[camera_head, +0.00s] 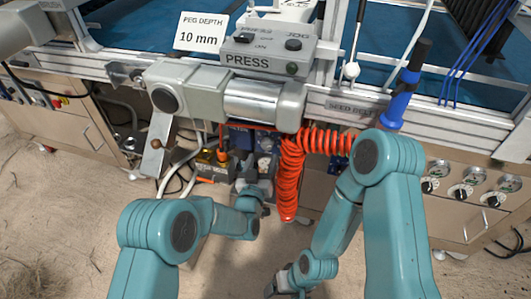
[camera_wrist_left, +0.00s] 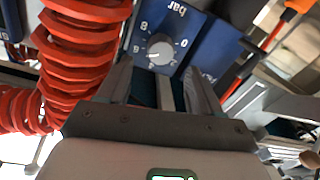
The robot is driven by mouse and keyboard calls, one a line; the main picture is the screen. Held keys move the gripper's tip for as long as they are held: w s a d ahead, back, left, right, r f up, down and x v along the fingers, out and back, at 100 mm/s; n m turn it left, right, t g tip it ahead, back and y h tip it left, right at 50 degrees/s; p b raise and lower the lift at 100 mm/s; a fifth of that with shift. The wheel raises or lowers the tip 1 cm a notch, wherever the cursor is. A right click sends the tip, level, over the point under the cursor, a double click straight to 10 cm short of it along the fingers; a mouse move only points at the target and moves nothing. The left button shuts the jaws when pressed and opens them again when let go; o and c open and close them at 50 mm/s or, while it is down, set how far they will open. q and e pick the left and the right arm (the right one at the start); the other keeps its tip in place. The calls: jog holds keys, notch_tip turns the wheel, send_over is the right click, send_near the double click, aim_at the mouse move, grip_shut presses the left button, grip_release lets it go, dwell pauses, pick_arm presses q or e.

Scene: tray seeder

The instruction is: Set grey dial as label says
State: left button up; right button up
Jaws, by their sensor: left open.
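In the left wrist view a grey dial (camera_wrist_left: 160,50) with a white pointer line sits on a blue panel (camera_wrist_left: 187,28) marked "bar" with numbers around it. The pointer line points to the lower left. My left gripper (camera_wrist_left: 160,70) is open, its two fingers on either side of the dial in the picture; whether they touch it I cannot tell. In the head view my left gripper (camera_head: 252,190) is low under the machine, before the blue units (camera_head: 240,138); the dial is not clear there. A white label (camera_head: 201,33) reads "PEG DEPTH 10 mm". My right gripper (camera_head: 282,287) is low, its jaws unclear.
A coiled orange hose (camera_head: 290,175) hangs just right of my left gripper and fills the left of the wrist view. A grey PRESS box (camera_head: 268,50) is above. Several knobs (camera_head: 462,192) are on a right panel. A blue-handled tool (camera_head: 400,95) stands at the rail.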

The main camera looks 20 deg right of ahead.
aim_at(266, 147)
pick_arm(q)
jog(key=shift+b+x, duration=0.55)
jog(key=shift+x, duration=2.1)
jog(key=c, duration=1.1)
